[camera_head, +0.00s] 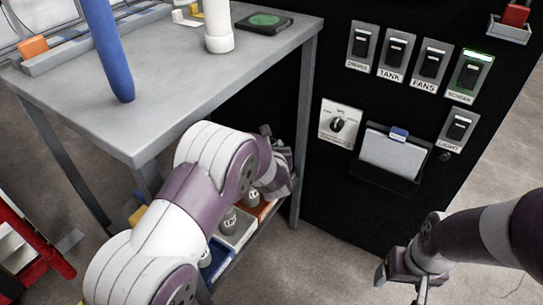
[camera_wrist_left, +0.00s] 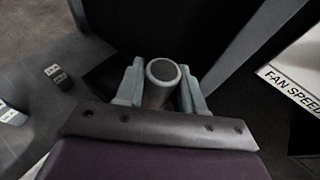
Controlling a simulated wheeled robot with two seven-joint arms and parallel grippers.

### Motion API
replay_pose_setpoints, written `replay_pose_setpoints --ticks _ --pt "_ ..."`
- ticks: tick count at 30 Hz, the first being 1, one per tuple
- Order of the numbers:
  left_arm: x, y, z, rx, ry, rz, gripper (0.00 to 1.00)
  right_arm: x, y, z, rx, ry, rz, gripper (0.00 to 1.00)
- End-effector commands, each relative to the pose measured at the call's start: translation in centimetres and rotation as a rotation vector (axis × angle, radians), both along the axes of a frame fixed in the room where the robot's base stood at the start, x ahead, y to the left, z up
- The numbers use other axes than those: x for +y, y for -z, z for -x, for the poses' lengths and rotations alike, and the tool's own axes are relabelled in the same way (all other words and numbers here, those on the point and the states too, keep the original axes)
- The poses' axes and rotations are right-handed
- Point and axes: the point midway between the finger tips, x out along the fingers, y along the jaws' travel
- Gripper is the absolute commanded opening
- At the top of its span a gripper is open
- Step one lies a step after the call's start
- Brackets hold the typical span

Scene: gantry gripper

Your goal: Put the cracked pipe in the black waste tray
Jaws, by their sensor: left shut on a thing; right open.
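My left gripper (camera_head: 278,168) is beside the grey table's right legs, low and near the black panel. In the left wrist view it is shut on a grey hollow pipe (camera_wrist_left: 162,71), whose open round end faces the camera between the two fingers. No crack shows on the part I see, and the rest of the pipe is hidden. My right gripper (camera_head: 402,282) is open and empty at the lower right, over the floor. I cannot make out a black waste tray for certain in either view.
Below the table (camera_head: 150,90), a white bin (camera_head: 236,232), an orange bin (camera_head: 262,208) and a blue bin (camera_head: 217,262) hold labelled grey parts, partly behind my arm. The black panel (camera_head: 330,200) carries switches, a knob and a paper holder (camera_head: 392,155). Floor is clear between my grippers.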

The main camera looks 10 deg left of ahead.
Motion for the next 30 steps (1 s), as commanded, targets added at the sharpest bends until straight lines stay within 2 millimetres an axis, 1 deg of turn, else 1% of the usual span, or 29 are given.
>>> replay_pose_setpoints --ticks 1,4,7,11,12,14,15,22,25,28,30 --pt "0.0 1.1 0.0 -0.001 0.000 0.001 0.05 0.0 1.0 0.0 0.001 0.000 0.000 0.78" --pt "0.0 0.7 0.0 -0.002 0.001 0.001 0.05 0.0 0.6 0.0 0.001 0.000 0.000 0.78" --pt "0.0 0.7 0.0 -0.002 0.001 0.001 0.05 0.0 0.5 0.0 0.000 0.000 0.000 0.78" --pt "-0.1 1.2 0.0 -0.001 0.001 0.001 0.05 0.0 1.0 0.0 0.000 0.000 0.000 0.78" --pt "-0.1 1.2 0.0 -0.001 0.001 0.001 0.41 0.0 1.0 0.0 0.000 0.000 0.000 0.78" --pt "-0.1 1.1 0.0 -0.001 0.001 0.001 0.61 0.0 0.9 0.0 0.000 0.000 0.000 0.78" --pt "-0.1 1.1 0.0 -0.001 0.001 0.000 0.63 0.0 0.9 0.0 0.000 0.000 0.000 0.78" --pt "-0.1 1.0 0.0 -0.001 0.001 0.000 0.63 0.0 0.8 0.0 0.000 0.000 0.000 0.78" --pt "-0.1 0.3 0.1 -0.001 0.001 0.000 0.63 0.0 0.1 0.0 0.000 0.000 0.000 0.78" --pt "-0.5 -0.4 1.6 0.000 0.004 -0.001 0.63 0.0 -0.8 0.0 0.000 0.000 0.000 0.78" --pt "-0.9 -1.2 3.1 0.000 0.004 -0.001 0.63 0.0 -1.9 0.0 0.000 0.000 0.000 0.78"
